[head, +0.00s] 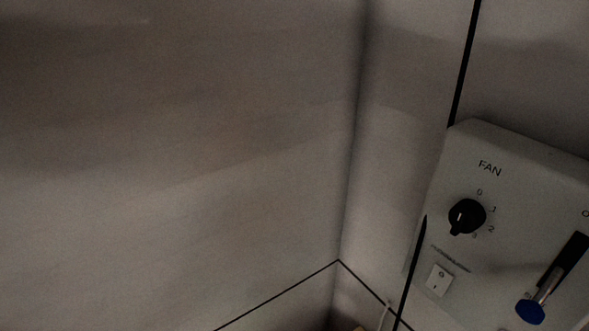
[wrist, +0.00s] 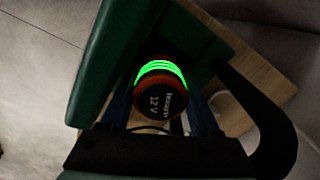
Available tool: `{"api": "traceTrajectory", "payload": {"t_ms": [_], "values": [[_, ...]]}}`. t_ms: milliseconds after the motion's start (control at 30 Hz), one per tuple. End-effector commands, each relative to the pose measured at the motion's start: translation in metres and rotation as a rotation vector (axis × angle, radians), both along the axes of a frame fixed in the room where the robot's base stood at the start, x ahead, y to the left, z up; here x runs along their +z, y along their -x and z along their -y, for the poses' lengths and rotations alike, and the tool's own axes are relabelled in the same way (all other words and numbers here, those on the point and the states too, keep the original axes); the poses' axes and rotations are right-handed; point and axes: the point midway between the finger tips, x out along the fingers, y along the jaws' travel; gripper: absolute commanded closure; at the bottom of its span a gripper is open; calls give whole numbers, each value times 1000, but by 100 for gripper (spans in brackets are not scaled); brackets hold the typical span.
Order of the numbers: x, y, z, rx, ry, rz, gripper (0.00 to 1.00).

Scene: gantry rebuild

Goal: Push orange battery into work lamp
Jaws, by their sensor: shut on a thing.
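The orange battery (wrist: 160,103) shows in the wrist view as a round dark end face with an orange rim and a "12 V" label, facing the camera. My gripper (wrist: 160,92) is shut on it, with dark blue fingers on its left and right sides. The work lamp (wrist: 90,65) is dark green with a curved black handle at the right. A bright green glowing band shows just beyond the battery's end, against the dark lamp body. How deep the battery sits in the lamp is hidden. The head view shows neither lamp, battery nor gripper.
A wooden board (wrist: 232,48) lies under the lamp, with light floor tiles around it. In the head view, a grey panel (head: 520,190) marked FAN, with a black knob (head: 467,216) and a white switch (head: 439,280), is on the right wall.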

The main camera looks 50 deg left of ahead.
Motion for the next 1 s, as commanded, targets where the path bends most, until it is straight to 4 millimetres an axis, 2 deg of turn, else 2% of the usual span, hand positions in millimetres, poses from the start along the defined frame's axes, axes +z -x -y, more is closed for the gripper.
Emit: {"api": "traceTrajectory", "payload": {"t_ms": [767, 800, 867, 1000], "values": [[-13, -1, 0, 0, -1, 2, 100], [-12, -1, -1, 0, -2, 2, 32], [-12, 0, 0, 0, 0, 1, 24], [-12, 0, 0, 0, 0, -1, 24]]}}
